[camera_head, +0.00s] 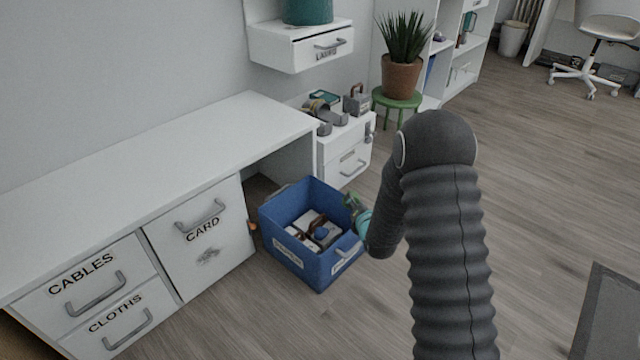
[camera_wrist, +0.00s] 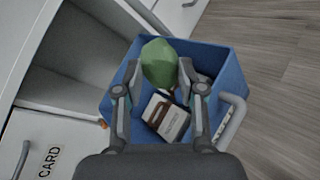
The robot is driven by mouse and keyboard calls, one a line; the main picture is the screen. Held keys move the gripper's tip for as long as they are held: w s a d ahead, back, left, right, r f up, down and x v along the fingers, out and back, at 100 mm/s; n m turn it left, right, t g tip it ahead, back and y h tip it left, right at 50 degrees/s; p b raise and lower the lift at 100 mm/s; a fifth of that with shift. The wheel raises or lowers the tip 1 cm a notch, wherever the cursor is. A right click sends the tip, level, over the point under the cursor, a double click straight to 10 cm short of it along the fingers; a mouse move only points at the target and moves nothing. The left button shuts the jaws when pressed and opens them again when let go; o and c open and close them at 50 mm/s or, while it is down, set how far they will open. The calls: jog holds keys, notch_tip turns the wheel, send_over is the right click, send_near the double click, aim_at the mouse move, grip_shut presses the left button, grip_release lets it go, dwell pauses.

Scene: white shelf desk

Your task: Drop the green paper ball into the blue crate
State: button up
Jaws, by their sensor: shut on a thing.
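The green paper ball (camera_wrist: 158,64) is between the fingertips of my gripper (camera_wrist: 160,78) in the wrist view. My gripper is shut on it and holds it over the blue crate (camera_wrist: 228,72). In the head view the blue crate (camera_head: 291,262) stands on the floor beside the white desk, and my gripper (camera_head: 354,204) is at its right rim, partly hidden by my arm. A little of the green ball shows there too. Inside the crate lie a white box with print (camera_wrist: 166,117) and other items.
The white desk (camera_head: 150,140) with labelled drawers stands left of the crate. A small white drawer unit (camera_head: 345,160) with items on top is behind it. A potted plant (camera_head: 402,72) sits on a green stool (camera_head: 398,100). Open wooden floor (camera_head: 545,190) lies to the right.

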jog(key=w+a+r+n+y, duration=0.2)
jog(key=w+a+r, duration=0.15)
jog(key=a, duration=0.65)
notch_tip(320, 180, down, 7)
jog(key=shift+w+r+g, duration=0.15)
jog(key=shift+w+g, duration=0.25)
jog(key=shift+w, duration=0.05)
jog(key=shift+d, duration=0.1)
jog(key=o, duration=0.9)
jog(key=shift+s, duration=0.1)
jog(key=v, duration=1.1)
jog(key=shift+s+d+r, duration=0.15)
jog(key=shift+s+d, duration=0.15)
jog(key=shift+d, duration=0.1)
